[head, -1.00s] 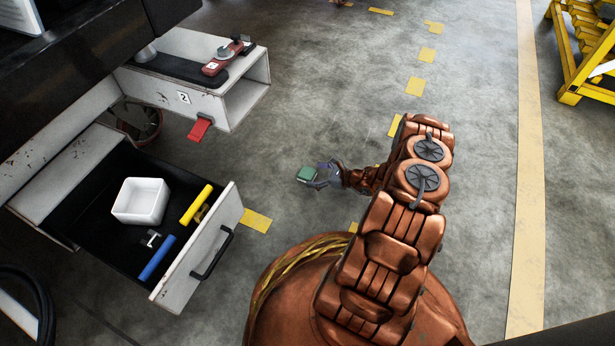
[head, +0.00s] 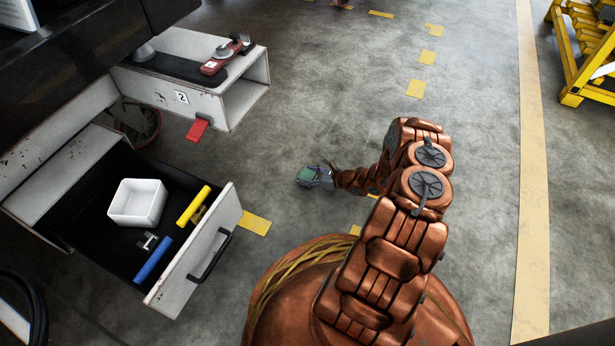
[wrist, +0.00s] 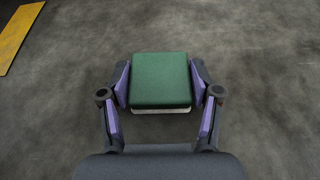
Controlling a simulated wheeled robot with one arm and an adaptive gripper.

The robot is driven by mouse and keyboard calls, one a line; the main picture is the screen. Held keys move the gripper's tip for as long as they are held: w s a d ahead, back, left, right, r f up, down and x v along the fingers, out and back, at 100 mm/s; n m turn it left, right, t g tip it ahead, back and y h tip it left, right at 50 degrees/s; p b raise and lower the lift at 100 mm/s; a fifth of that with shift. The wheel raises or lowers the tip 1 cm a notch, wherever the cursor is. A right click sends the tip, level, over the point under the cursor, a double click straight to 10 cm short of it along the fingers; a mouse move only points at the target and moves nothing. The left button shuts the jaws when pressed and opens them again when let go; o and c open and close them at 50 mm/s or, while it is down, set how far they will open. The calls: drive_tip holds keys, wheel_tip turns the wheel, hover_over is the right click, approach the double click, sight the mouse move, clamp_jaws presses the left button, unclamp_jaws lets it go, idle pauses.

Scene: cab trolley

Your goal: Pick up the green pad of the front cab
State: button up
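The green pad (wrist: 160,80) is a small square block with a green top and a pale lower edge. In the wrist view it sits between the two purple-padded fingers of my gripper (wrist: 160,92), one finger against each side. In the head view the green pad (head: 307,175) shows at the tip of my gripper (head: 314,176), out over the grey floor to the right of the open drawer. The pad's underside is hidden.
The open drawer (head: 225,240) holds a white box (head: 137,202), a yellow cylinder (head: 195,205), a blue cylinder (head: 153,261) and a small metal piece. A white cab with a "2" label (head: 181,97) has a red tab (head: 197,130) below. Open floor surrounds my gripper.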

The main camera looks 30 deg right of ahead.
drive_tip(key=c, duration=0.6)
drive_tip(key=shift+r, duration=0.1)
